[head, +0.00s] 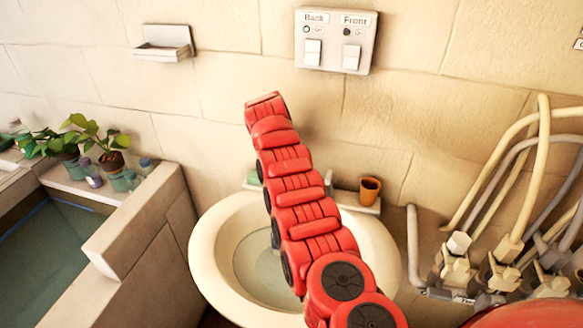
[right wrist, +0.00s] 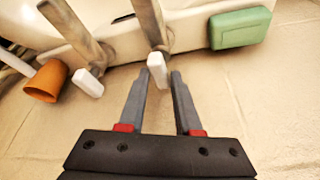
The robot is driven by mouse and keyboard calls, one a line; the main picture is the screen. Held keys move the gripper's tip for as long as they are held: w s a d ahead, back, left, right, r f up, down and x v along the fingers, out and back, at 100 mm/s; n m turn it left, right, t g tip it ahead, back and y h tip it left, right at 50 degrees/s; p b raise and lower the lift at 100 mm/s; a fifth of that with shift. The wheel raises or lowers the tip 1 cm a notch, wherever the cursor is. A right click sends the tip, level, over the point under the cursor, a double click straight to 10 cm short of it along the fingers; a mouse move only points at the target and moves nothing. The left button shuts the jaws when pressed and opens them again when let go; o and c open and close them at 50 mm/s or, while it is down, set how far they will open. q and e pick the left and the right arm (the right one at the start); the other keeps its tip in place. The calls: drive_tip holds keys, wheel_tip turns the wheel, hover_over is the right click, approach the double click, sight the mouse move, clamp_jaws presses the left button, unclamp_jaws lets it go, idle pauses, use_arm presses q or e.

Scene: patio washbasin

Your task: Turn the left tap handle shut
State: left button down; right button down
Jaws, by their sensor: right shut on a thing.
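In the right wrist view, two taps stand at the basin's back edge, each with a short white handle. The left tap handle (right wrist: 158,70), on the side of the green soap, lies between the fingertips of my right gripper (right wrist: 160,78), which is shut on it. The right tap handle (right wrist: 88,83) is apart from the fingers, on the cup side. In the head view my red right arm reaches over the basin (head: 208,240) and hides the left tap and the gripper. My left gripper is not in view.
An orange cup (head: 370,188) stands on the ledge right of the taps; a green soap bar (right wrist: 240,27) lies on the other side. A switch panel (head: 336,41) and soap dish (head: 165,43) are on the wall. Pipes and valves (head: 500,270) crowd the right; potted plants (head: 112,160) stand left.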

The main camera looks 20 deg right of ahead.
idle(0.5)
drive_tip(key=c, duration=0.6)
unclamp_jaws()
drive_tip(key=shift+a, duration=0.1)
drive_tip(key=shift+r+b, duration=0.2)
drive_tip(key=shift+b, duration=0.15)
drive_tip(key=v, duration=1.7)
drive_tip(key=shift+w, duration=0.25)
